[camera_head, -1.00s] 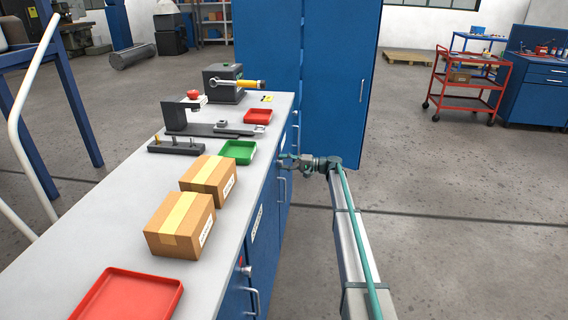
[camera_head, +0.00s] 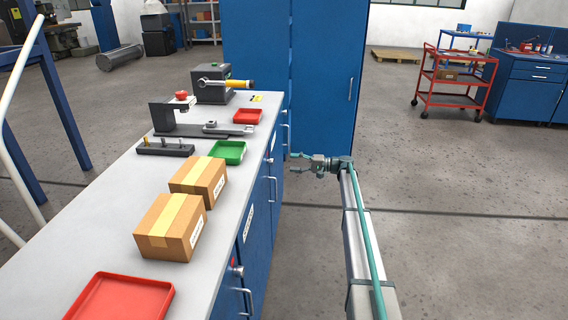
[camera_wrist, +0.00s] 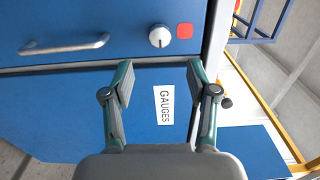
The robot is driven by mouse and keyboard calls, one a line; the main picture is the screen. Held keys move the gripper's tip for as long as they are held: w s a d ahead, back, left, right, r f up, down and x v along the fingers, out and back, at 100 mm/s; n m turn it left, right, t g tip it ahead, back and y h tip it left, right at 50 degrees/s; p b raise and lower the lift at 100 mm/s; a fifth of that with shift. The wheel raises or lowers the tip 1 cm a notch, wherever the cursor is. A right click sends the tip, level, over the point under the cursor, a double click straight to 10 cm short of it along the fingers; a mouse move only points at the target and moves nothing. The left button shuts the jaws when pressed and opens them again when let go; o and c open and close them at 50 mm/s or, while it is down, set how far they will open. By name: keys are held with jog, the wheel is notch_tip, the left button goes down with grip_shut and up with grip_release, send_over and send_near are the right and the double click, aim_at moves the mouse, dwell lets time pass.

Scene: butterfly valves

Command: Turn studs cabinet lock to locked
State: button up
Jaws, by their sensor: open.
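In the wrist view, a round light-coloured lock knob (camera_wrist: 159,37) with a red square mark (camera_wrist: 185,31) beside it sits on a blue cabinet front, beyond my fingertips. No label reading studs is legible, so I cannot tell which lock is the studs one. In the head view my gripper (camera_head: 299,163) hangs beside the bench's cabinet side. Another knob (camera_head: 238,270) shows on the nearer cabinet front.
A bar handle (camera_wrist: 65,46) lies left of the knob in the wrist view. The grey bench top (camera_head: 215,215) carries cardboard boxes (camera_head: 172,228), a green tray (camera_head: 229,152) and red trays (camera_head: 120,298). A tall blue cabinet (camera_head: 325,75) stands behind.

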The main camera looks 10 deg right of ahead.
jog(key=shift+v, duration=1.4)
jog(key=s+a+f+m+g+h+p, duration=0.1)
jog(key=s+a+f+h, duration=0.25)
jog(key=s+f, duration=0.7)
jog(key=s+a+f+m+g+h, duration=0.15)
jog(key=s+f+h, duration=0.25)
jog(key=s+f, duration=0.6)
jog(key=s+a+f+n+g+h+p, duration=0.1)
jog(key=s+a+f+g+h, duration=0.1)
jog(key=s+f, duration=0.55)
jog(key=s+a+f+n+g+h+p, duration=0.15)
jog(key=s+f, duration=0.35)
jog(key=s, duration=0.6)
jog(key=s+a+n+g+h+p, duration=0.1)
jog(key=s+g+h+p, duration=0.1)
jog(key=s, duration=2)
jog(key=s+a+n+g+h+p, duration=0.2)
jog(key=s+g+h, duration=0.2)
jog(key=s, duration=1.8)
jog(key=shift+f+n, duration=0.3)
jog(key=shift+f, duration=0.05)
